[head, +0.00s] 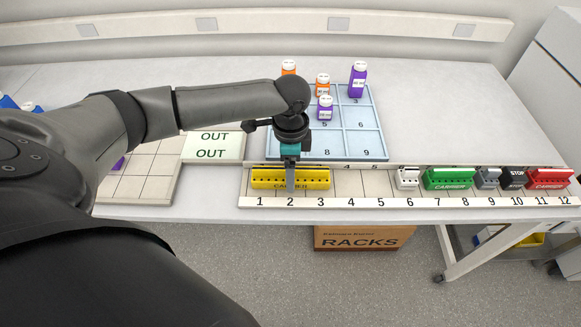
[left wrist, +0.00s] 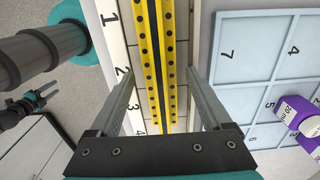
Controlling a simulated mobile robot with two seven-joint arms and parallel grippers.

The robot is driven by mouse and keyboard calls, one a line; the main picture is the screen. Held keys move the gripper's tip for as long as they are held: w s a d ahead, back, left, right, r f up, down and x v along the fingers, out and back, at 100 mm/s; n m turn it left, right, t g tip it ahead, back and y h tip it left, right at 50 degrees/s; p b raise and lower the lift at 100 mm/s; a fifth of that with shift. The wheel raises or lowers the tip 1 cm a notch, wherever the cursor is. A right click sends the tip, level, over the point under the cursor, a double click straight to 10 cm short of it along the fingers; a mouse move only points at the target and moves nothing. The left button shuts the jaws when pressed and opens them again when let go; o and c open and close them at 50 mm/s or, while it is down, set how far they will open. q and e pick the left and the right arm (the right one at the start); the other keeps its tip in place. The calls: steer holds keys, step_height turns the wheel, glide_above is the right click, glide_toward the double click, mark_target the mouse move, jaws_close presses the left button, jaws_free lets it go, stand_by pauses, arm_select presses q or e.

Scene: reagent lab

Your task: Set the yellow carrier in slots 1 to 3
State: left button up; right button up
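The yellow carrier (head: 265,179) lies along the numbered rail (head: 365,203), above labels 1 to 3. It appears level, with its lower edge near the number strip; I cannot tell whether it is fully seated. My left gripper (head: 290,178) points down at its middle, near label 2, one finger in front of it. In the left wrist view the fingers (left wrist: 158,100) stand apart either side of the yellow carrier (left wrist: 152,50), with visible gaps. A dark and teal gripper (left wrist: 25,105), seemingly my right one, shows small at the left edge; its opening is unclear.
Right along the rail stand a white block (head: 408,178), a green carrier (head: 449,179), a grey block (head: 487,178), a black STOP block (head: 514,178) and a red carrier (head: 549,179). Slots 4 and 5 look empty. A blue tray (head: 365,145) with bottles lies behind.

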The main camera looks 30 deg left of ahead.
arm_select(q)
step_height(320, 180, up, 12)
steer(key=p, duration=0.1)
steer(key=shift+r, duration=0.2)
stand_by(0.3)
